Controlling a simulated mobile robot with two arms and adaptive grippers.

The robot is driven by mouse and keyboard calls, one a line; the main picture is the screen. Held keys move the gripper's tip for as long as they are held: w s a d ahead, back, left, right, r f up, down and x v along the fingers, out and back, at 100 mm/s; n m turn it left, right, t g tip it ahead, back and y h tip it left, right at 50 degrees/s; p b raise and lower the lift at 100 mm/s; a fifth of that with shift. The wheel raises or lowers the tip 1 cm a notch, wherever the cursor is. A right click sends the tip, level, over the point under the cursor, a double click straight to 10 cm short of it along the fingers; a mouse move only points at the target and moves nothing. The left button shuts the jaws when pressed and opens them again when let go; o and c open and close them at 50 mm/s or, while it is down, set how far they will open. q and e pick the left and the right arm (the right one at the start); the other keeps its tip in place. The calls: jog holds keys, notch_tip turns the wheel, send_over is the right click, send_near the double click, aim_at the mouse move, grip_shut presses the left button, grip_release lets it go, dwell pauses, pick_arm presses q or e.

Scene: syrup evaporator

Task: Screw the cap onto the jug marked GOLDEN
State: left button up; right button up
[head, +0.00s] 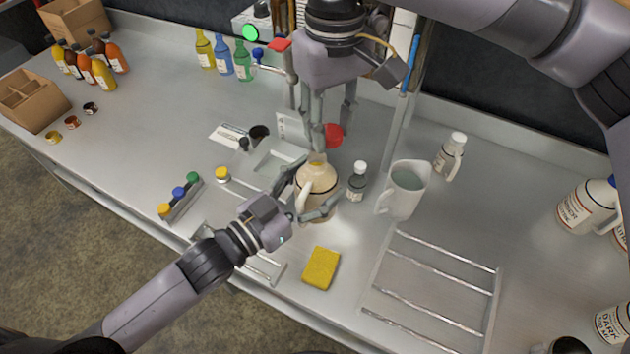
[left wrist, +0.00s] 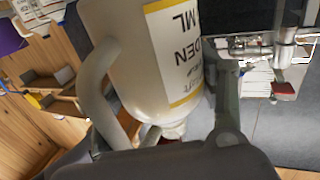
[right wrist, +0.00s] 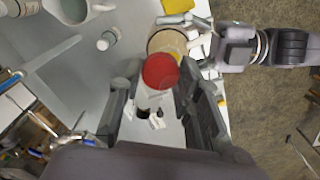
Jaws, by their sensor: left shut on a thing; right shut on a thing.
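The cream jug (head: 318,188) stands upright near the middle of the counter, its open mouth showing amber. In the left wrist view its label (left wrist: 178,52) shows "DEN" and "ML"; the rest is cut off. My left gripper (head: 318,192) is shut around the jug's body from the front. My right gripper (head: 334,137) points down and is shut on the red cap (head: 334,132). The cap is behind and slightly right of the jug's mouth in the head view. In the right wrist view the cap (right wrist: 160,71) overlaps the jug (right wrist: 166,41); their gap is unclear.
A yellow sponge (head: 321,268) lies in front, beside a wire rack (head: 432,285). A post (head: 291,78) with a red lever rises behind.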

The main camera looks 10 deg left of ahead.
aim_at(317, 158)
jog(key=shift+a+r, duration=0.8)
jog(key=shift+a, duration=0.15)
jog(key=shift+f, duration=2)
jog(key=shift+f, duration=0.1)
jog(key=shift+f, duration=0.8)
jog(key=shift+f, duration=0.55)
